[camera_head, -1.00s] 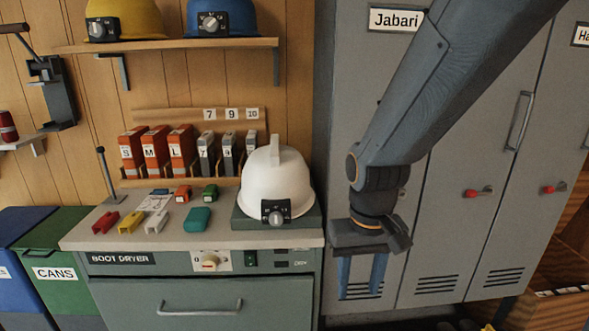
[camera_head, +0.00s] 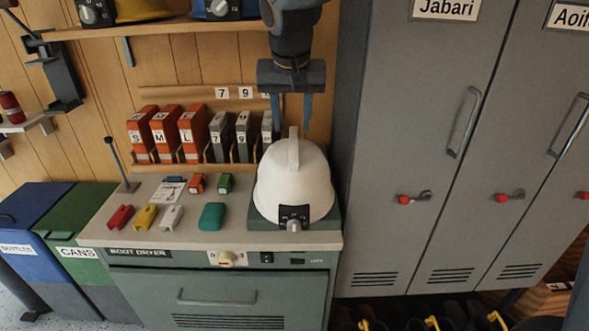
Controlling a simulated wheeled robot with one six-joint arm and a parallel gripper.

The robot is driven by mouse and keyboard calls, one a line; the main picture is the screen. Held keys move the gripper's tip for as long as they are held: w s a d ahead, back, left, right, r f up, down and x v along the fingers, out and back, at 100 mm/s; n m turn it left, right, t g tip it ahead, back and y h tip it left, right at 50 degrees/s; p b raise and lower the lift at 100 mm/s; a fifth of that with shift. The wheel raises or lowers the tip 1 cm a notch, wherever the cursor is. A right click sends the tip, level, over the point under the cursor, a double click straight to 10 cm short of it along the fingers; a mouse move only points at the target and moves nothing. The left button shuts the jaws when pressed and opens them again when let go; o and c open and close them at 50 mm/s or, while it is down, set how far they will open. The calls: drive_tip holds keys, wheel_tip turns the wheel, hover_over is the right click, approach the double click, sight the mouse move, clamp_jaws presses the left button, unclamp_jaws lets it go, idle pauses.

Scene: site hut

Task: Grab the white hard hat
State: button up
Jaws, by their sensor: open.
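The white hard hat (camera_head: 291,190) sits upright on a grey-green block (camera_head: 330,222) at the right end of the boot dryer's top. It has a raised ridge along its crown and a black dial unit (camera_head: 294,217) on its near side. My gripper (camera_head: 290,115) points down just above the hat, with its two blue fingers apart and nothing between them. The top of the hat's ridge shows between and slightly below the fingertips. I cannot tell whether either finger touches the hat.
Orange and grey boxes (camera_head: 193,134) stand in a rack behind and left of the hat. Small coloured items, including a teal one (camera_head: 212,216), lie on the boot dryer (camera_head: 220,240). A shelf (camera_head: 165,27) with yellow and blue hats is above. Grey lockers (camera_head: 400,150) stand right.

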sight(294, 137)
drive_tip(key=shift+d+p+x, duration=0.2)
drive_tip(key=shift+p+x, duration=0.55)
drive_tip(key=shift+x, duration=1.4)
drive_tip(key=shift+s, duration=0.2)
clamp_jaws()
